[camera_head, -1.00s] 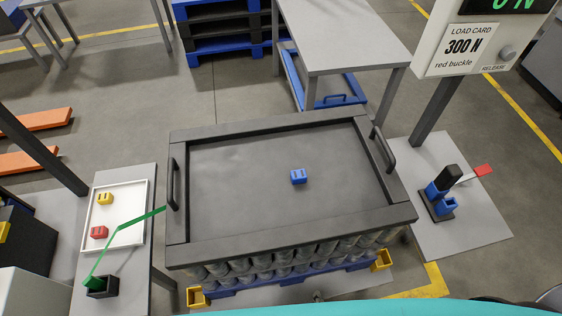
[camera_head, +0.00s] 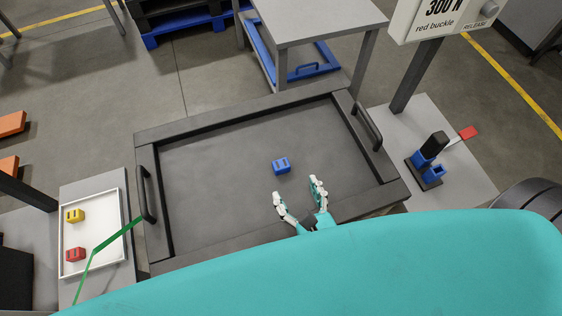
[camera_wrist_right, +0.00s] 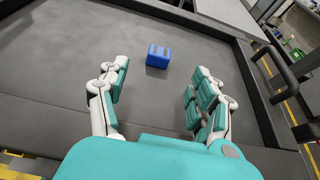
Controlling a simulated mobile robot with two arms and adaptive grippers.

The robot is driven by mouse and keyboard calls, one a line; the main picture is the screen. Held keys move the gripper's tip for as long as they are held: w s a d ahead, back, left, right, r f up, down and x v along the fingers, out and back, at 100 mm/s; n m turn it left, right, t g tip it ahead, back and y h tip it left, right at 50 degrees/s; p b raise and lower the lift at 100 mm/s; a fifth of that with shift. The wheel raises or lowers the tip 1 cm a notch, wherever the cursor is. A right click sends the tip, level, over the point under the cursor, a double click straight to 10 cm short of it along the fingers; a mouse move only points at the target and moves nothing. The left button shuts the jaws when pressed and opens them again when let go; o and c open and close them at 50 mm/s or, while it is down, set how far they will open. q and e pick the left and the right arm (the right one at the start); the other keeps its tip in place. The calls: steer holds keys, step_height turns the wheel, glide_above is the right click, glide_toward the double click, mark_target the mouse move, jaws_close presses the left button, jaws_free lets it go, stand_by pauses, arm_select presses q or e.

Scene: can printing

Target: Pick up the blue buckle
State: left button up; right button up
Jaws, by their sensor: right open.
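The blue buckle (camera_head: 281,166) is a small blue block lying on the dark sheet inside the framed tray (camera_head: 230,160). In the right wrist view the buckle (camera_wrist_right: 158,56) sits beyond the fingertips, between the lines of the two fingers. My right gripper (camera_head: 297,188) is open and empty, just on the near side of the buckle and apart from it. It also shows in the right wrist view (camera_wrist_right: 155,82) with its fingers spread. My left gripper is not in view.
The tray's raised dark frame has a handle (camera_head: 147,193) at left and another (camera_head: 367,126) at right. A white tray (camera_head: 93,259) at left holds a yellow buckle (camera_head: 74,215) and a red buckle (camera_head: 75,254). A blue and black device (camera_head: 430,160) stands at right.

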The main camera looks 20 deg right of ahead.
mark_target(282, 165)
steer(key=p+x, duration=0.1)
steer(key=x, duration=0.9)
steer(key=shift+f, duration=0.1)
steer(key=c, duration=1.1)
steer(key=shift+c, duration=0.2)
